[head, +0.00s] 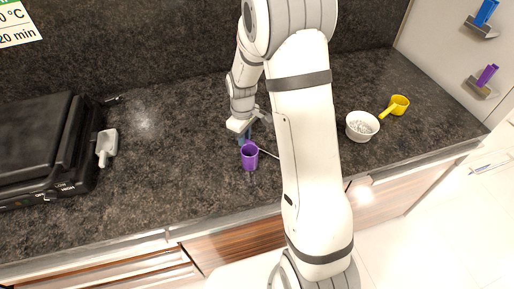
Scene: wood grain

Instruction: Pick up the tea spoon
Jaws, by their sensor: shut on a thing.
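My gripper (246,134) is low over the dark counter, left of my forearm, just behind a purple cup (250,157). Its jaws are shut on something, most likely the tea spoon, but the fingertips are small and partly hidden. A thin pale handle (267,153), which looks like the tea spoon's, shows right of the purple cup and runs towards my forearm. Its far end is hidden by the arm, and I cannot tell whether it touches the cup. A small blue patch shows at the fingertips.
A white bowl (362,126) with pale contents and a yellow scoop (396,105) stand right of my arm. The counter between grill and cup is clear.

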